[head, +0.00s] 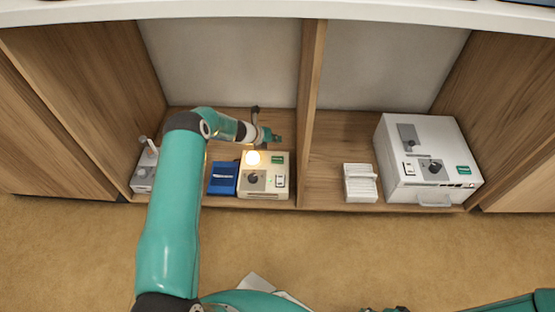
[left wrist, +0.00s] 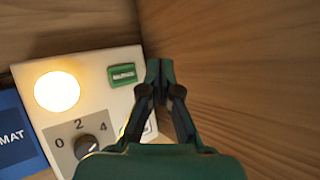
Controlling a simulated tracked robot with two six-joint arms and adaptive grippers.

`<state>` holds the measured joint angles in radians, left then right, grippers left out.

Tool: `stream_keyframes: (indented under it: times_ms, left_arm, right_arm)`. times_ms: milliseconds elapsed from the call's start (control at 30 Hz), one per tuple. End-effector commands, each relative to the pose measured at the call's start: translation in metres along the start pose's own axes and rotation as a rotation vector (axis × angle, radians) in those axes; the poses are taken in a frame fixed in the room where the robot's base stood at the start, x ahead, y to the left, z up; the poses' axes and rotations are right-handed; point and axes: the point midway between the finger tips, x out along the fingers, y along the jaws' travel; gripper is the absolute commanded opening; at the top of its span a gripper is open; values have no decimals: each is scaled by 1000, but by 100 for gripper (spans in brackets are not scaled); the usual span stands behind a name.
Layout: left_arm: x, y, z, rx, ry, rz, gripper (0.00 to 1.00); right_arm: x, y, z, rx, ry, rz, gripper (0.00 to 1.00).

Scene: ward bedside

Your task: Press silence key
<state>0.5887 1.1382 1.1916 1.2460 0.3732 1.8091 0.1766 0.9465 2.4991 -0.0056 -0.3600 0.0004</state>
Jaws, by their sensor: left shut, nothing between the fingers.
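A small cream device (head: 266,188) stands on the cabinet's low shelf, its round lamp (head: 253,158) glowing warm yellow. It carries a dark knob (left wrist: 86,146) marked 0, 2, 4, a green label panel (left wrist: 122,75) and a white rocker switch (head: 280,181). No key marked as silence can be read. My left gripper (head: 274,138) is shut and empty, over the device's back right corner. In the left wrist view its fingertips (left wrist: 159,68) appear just right of the green panel, and the fingers partly hide the switch. I cannot tell whether they touch the device.
A blue box (head: 223,178) stands close to the device's left, and a small grey unit (head: 145,172) farther left. A wooden divider (head: 309,110) rises close on the right. Beyond it are a white stack (head: 360,183) and a larger white machine (head: 427,158).

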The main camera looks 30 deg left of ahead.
Motion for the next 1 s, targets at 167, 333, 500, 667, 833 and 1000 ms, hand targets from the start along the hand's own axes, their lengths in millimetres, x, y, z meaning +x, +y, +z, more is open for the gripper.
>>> stream_keyframes:
  times_ms: [167,333,500,667,833,1000]
  left_arm:
    - [9,8,-7,-1,1,1,0]
    - [23,18,-17,0,1,1,0]
    - [40,30,-30,1,1,1,0]
    - [53,40,-39,0,0,1,0]
    - [59,45,-44,0,0,1,0]
    - [60,45,-44,0,0,1,0]
  right_arm:
    - [10,4,0,0,0,0,40]
    - [25,9,0,0,0,0,40]
    - [41,15,0,0,0,0,40]
    - [56,20,0,0,0,0,40]
    - [63,23,0,0,0,0,40]
    - [63,23,0,0,0,0,40]
